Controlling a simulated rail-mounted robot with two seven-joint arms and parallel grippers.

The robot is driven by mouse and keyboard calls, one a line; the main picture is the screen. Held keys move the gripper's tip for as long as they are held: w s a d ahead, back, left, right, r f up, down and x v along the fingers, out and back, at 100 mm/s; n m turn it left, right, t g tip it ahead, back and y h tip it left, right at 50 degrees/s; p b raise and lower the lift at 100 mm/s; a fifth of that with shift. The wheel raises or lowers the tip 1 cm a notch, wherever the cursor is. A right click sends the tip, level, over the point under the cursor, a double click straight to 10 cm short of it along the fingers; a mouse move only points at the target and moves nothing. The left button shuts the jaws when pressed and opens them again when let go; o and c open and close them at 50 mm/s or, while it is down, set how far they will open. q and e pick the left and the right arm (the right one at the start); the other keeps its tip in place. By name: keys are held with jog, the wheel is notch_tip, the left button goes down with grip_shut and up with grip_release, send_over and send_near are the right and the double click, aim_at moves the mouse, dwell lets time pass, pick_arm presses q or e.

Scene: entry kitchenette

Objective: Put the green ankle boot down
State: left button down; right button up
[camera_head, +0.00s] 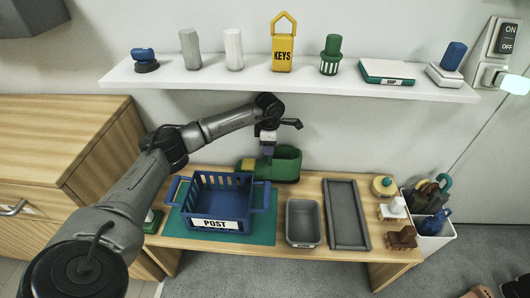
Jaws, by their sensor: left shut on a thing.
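The green ankle boot (287,165) is at the back of the wooden bench, just behind the blue POST basket (222,224). It is upright, with its opening on top and a tan patch at its left end. My left gripper (268,151) reaches down from above and is shut on the boot near the left of its opening. The fingertips are small and partly hidden. I cannot tell whether the boot's sole touches the bench. My right gripper is not in view.
The basket stands on a teal mat (262,236). A grey bin (303,222) and a dark tray (346,214) are to its right. Small items line the bench's right end. A white wall shelf (205,78) hangs above my arm. A white umbrella bin (432,240) stands at right.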

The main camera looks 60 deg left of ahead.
aim_at(265, 163)
pick_arm(q)
jog(key=shift+a, duration=0.1)
jog(key=shift+s+a, duration=0.35)
jog(key=shift+a, duration=0.05)
jog(key=shift+s+f+b, duration=0.1)
jog(key=shift+f+b, duration=0.2)
jog(key=shift+b, duration=0.05)
jog(key=shift+a+f+b, duration=0.1)
jog(key=shift+f+b, duration=0.25)
jog(key=shift+f, duration=0.35)
jog(key=shift+f+b, duration=0.35)
jog(key=shift+f, duration=0.5)
jog(key=c, duration=0.9)
grip_release()
jog(key=shift+o, duration=1.3)
